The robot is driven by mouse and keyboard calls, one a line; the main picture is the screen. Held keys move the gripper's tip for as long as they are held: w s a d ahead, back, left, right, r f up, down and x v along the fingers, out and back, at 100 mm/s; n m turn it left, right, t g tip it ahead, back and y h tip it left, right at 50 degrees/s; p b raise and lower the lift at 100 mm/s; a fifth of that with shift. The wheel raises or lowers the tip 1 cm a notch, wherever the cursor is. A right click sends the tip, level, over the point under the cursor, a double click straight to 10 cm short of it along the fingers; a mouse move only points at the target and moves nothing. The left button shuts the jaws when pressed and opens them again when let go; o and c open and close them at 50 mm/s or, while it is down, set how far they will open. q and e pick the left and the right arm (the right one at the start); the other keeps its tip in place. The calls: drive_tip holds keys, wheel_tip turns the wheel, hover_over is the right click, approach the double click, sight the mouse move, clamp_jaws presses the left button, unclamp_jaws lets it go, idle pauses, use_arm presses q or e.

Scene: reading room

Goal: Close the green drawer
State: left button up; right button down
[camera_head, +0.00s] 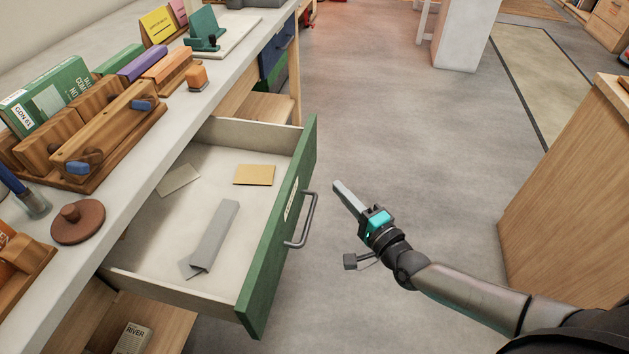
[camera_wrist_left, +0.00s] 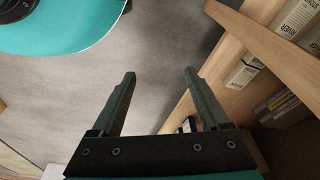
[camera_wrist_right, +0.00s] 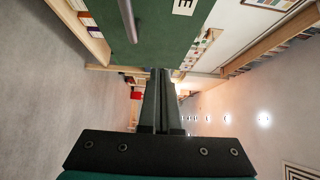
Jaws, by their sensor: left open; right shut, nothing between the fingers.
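The green drawer (camera_head: 280,232) stands pulled well out from under the white counter. Its green front carries a grey bar handle (camera_head: 303,220) and a white label. Inside lie a grey folded piece, a tan card and a pale card. My right gripper (camera_head: 338,187) is shut and empty, a little to the right of the drawer front and apart from it. In the right wrist view the shut fingers (camera_wrist_right: 161,75) point toward the green front (camera_wrist_right: 160,35), with the handle at the upper left. My left gripper shows only in the left wrist view, open and empty (camera_wrist_left: 160,75).
The counter (camera_head: 225,75) holds a wooden rack, books, a brown lidded disc (camera_head: 78,222) and a green stand. A blue drawer front (camera_head: 277,48) is further along. A wooden cabinet (camera_head: 570,190) stands at the right. The grey floor between is clear.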

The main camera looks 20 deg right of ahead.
use_arm(q)
drive_tip(key=shift+w+d+r+b, duration=0.1)
drive_tip(key=shift+w+r+b, duration=0.25)
drive_tip(key=shift+r, duration=0.3)
drive_tip(key=shift+w+d+r+b, duration=0.1)
drive_tip(key=shift+w+r+b, duration=0.05)
drive_tip(key=shift+w+r, duration=0.4)
use_arm(e)
drive_tip(key=shift+w+a, duration=0.65)
drive_tip(key=shift+w, duration=0.3)
drive_tip(key=shift+w+a, duration=0.7)
drive_tip(key=shift+w, duration=0.3)
drive_tip(key=shift+w+a, duration=0.65)
drive_tip(key=shift+w, duration=0.3)
use_arm(q)
drive_tip(key=shift+s, duration=0.1)
